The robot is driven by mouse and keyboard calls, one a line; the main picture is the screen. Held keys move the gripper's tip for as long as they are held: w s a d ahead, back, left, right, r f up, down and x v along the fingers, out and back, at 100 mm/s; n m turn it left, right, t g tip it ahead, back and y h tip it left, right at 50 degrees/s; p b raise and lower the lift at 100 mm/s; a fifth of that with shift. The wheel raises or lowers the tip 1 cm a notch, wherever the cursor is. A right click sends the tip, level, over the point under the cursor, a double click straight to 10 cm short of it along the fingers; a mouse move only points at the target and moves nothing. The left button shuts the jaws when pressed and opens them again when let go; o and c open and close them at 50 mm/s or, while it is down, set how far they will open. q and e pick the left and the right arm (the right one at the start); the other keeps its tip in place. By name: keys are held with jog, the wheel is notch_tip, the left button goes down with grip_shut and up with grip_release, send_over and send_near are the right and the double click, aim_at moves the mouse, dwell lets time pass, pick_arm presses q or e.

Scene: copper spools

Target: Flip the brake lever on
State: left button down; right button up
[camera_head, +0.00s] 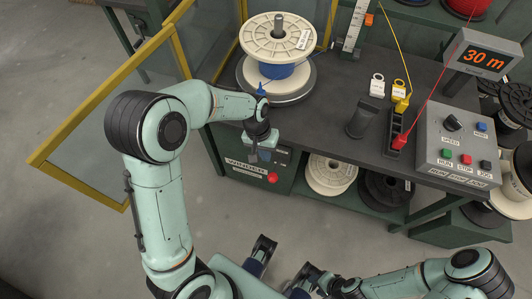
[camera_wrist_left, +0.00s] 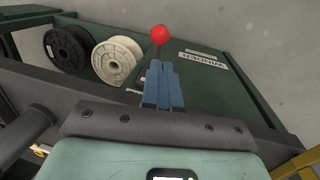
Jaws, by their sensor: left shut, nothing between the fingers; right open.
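The brake lever shows as a red ball knob (camera_head: 272,177) on the front of the green cabinet below the bench top. In the left wrist view its red knob (camera_wrist_left: 160,34) sits on a dark stem, just beyond my left fingertips. My left gripper (camera_head: 263,153) is shut and empty, reaching down over the bench's front edge close to the knob. Its blue fingers (camera_wrist_left: 163,84) are together and hide the lower stem. I cannot tell whether they touch the lever. My right gripper (camera_head: 279,268) is open and empty, low in front of the bench.
A cream spool (camera_head: 278,38) with blue winding stands on a round turntable behind my left gripper. A yellow-framed guard (camera_head: 95,95) stands at left. Spools (camera_head: 330,174) fill the lower shelf. The floor in front is clear.

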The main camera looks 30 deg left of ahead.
aim_at(272, 175)
pick_arm(q)
jog(key=f, duration=0.3)
jog(key=d+f+b, duration=0.1)
jog(key=f, duration=0.3)
jog(key=d+f+b, duration=0.1)
jog(key=f, duration=0.2)
jog(key=shift+f, duration=0.3)
pick_arm(e)
jog(key=shift+w+f, duration=0.4)
jog(key=shift+f, duration=0.45)
jog(key=shift+s, duration=0.1)
